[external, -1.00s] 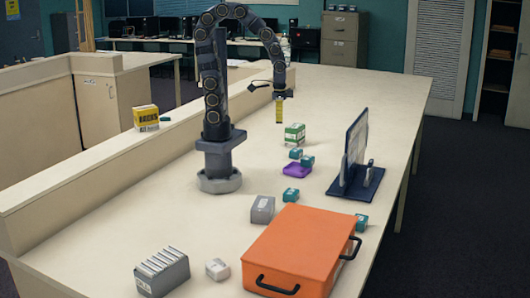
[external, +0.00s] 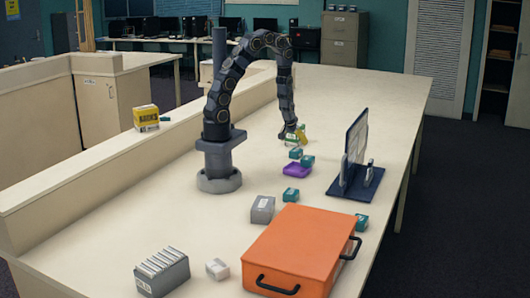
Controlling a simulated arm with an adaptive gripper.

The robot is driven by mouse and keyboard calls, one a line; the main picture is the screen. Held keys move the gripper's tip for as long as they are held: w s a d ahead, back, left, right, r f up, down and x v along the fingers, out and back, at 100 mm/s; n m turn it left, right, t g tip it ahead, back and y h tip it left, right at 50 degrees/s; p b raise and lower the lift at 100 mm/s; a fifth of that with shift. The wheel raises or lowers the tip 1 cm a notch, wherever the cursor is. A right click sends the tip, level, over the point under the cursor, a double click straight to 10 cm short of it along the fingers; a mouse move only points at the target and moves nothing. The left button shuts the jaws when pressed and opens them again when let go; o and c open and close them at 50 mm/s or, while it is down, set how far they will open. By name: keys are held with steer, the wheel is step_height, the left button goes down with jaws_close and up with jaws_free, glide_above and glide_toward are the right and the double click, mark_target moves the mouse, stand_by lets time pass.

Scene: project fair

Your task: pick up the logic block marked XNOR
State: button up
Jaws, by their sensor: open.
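Several small teal blocks lie about the counter; their markings are too small to read, so I cannot tell which is XNOR. One teal block (external: 295,153) is just below my gripper in the picture, and another teal block (external: 307,160) is beside it, at the purple tray (external: 296,171). A third teal block (external: 291,195) lies nearer the camera.
A dark blue stand with an upright panel (external: 355,145) stands right of the blocks. The orange case (external: 300,248), a grey box (external: 262,209), a small white box (external: 217,269) and a grey holder (external: 162,272) are nearer. A yellow box (external: 146,118) sits on the left ledge.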

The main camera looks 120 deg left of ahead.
mark_target(296, 150)
steer(key=shift+d+x, duration=0.2)
steer(key=shift+x, duration=1.25)
steer(key=shift+d+x, duration=0.15)
steer(key=shift+x, duration=1.35)
steer(key=shift+w+f, duration=0.15)
steer(key=shift+w, duration=0.05)
steer(key=c, duration=1.2)
